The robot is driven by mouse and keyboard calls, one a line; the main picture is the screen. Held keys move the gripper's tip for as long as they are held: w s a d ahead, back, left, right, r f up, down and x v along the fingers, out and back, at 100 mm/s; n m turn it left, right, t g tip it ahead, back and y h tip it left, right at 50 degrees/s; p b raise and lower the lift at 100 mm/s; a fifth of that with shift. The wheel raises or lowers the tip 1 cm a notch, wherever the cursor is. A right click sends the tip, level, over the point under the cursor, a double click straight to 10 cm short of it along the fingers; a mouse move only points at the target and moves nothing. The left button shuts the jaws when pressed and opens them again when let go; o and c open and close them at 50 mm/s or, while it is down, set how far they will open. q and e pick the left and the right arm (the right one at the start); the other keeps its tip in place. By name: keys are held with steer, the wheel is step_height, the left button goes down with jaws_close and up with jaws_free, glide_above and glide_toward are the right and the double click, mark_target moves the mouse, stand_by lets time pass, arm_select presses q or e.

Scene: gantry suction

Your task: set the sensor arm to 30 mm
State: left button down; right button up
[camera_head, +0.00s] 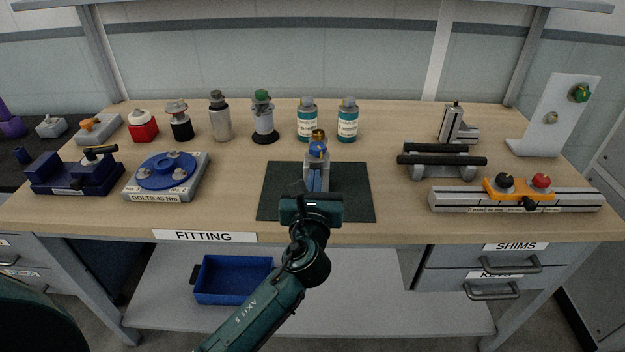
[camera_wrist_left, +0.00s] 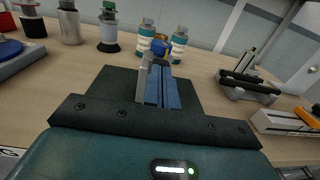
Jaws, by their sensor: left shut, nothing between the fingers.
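My left gripper (camera_head: 317,178) is over the dark mat (camera_head: 275,205) at the bench's middle. Its blue fingers are together, with nothing between them; they also show in the left wrist view (camera_wrist_left: 163,84). Just beyond the fingertips stands a small grey fixture with a blue collar and brass knob (camera_head: 319,140). The fingers and wrist hide its lower part, and I cannot tell if they touch it. At the right, an orange slide (camera_head: 518,190) with a black and a red knob sits on a grey rail (camera_head: 575,201). I cannot tell which part is the sensor arm, and no scale is readable. My right gripper is out of view.
Two teal bottles (camera_head: 307,120) (camera_head: 347,120) stand behind the mat. A blue round flange (camera_head: 165,171) is on the left, and a stand with black bars (camera_head: 441,161) on the right. A white upright plate (camera_head: 553,120) stands far right. Bare bench lies either side of the mat.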

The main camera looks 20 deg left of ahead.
mark_target(317, 161)
arm_select(q)
steer(key=p+x, duration=0.1)
steer(key=x, duration=0.2)
stand_by(0.4)
